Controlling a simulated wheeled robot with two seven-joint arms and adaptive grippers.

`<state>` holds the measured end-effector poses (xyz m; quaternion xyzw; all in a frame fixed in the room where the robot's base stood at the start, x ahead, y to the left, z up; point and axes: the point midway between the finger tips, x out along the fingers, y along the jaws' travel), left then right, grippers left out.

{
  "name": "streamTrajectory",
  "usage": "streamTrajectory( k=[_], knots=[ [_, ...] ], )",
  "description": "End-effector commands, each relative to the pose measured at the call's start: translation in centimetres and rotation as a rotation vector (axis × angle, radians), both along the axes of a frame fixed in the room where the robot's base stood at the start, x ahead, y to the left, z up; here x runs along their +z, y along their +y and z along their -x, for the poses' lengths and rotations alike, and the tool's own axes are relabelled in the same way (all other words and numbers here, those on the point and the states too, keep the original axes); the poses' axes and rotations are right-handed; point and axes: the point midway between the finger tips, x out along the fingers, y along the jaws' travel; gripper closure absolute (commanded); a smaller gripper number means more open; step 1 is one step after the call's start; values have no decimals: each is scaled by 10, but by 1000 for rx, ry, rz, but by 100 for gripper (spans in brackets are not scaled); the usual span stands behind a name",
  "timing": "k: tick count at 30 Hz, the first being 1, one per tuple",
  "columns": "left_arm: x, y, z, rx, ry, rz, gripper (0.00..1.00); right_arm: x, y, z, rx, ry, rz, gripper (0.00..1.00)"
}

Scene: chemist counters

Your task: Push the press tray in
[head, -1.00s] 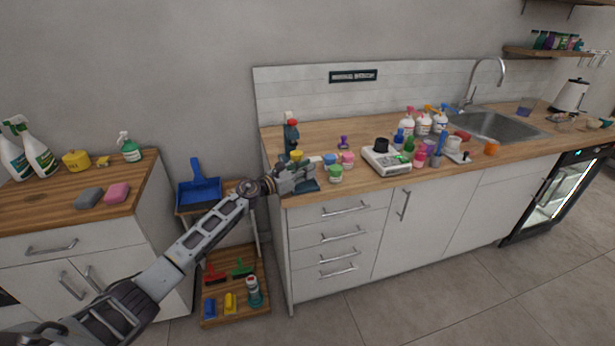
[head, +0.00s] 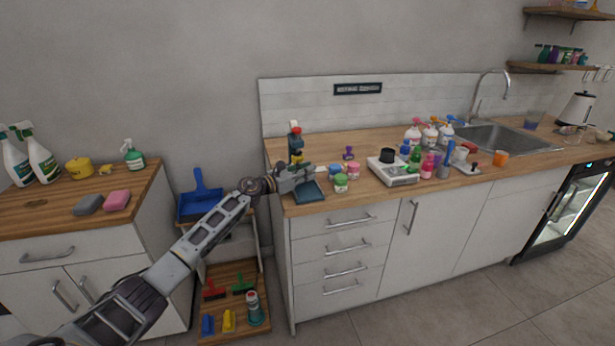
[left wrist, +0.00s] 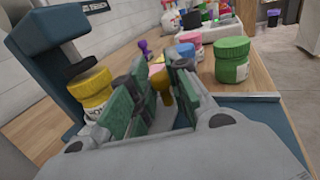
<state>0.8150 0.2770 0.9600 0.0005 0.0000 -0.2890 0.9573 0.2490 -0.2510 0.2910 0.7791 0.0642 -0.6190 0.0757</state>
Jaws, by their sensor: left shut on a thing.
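The dark teal press (head: 295,142) stands at the left end of the long counter, and its frame also shows at the left of the left wrist view (left wrist: 45,50). A yellow jar (left wrist: 91,92) is under the press head. The flat teal press tray (head: 309,193) lies in front of the press, and its edge shows in the left wrist view (left wrist: 270,125). My left gripper (head: 308,171) is over the tray, shut on a small amber piece (left wrist: 187,92) that looks like the tray's handle. The gripper hides most of the tray. My right gripper is not in view.
Green (head: 341,182), pink (head: 353,170) and blue-lidded jars stand close right of the tray. A scale (head: 392,171) and several bottles are farther right. A side counter stands at the left, with a low trolley (head: 233,290) in the gap.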

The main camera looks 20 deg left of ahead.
Motion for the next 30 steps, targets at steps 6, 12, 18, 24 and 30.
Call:
streamTrajectory(
  k=[6,12,18,24,30],
  knots=[
    [-1,4,-3,5,2,-1,100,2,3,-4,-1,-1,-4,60],
    [0,5,-4,7,0,0,100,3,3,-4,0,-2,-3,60],
    [1,5,-4,7,-1,1,60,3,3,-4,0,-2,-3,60],
    [0,3,-3,5,0,0,60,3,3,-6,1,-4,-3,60],
    [0,3,-2,4,0,0,60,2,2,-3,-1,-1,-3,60]
  ],
)
